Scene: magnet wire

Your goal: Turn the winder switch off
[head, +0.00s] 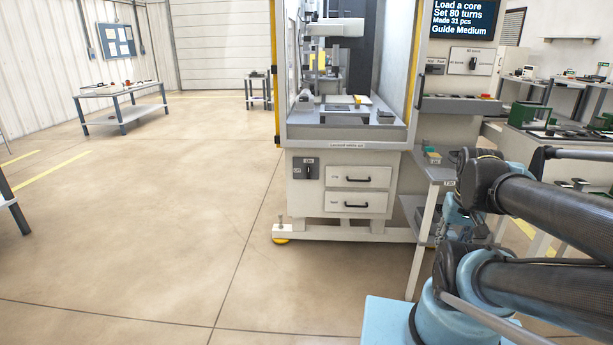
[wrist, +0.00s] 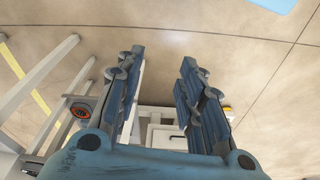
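The winder (head: 345,145) is a tall white machine with a glazed upper bay, standing in the middle of the head view. A switch (head: 306,169) with a dark knob on a grey plate sits on its lower front, left of two drawers. Small labels lie beside and above the knob; its exact setting is too small to read surely. My gripper (wrist: 163,57) is open and empty in the wrist view, its two blue fingers apart over bare floor. In the head view it is mostly hidden by my arm, right of the winder front and away from the switch.
Another dark knob (head: 473,64) is on the panel below the display screen (head: 464,19). A narrow side table (head: 436,170) stands between the winder and my arm. The floor (head: 150,220) left of and before the winder is clear. A grey workbench (head: 122,92) stands far left.

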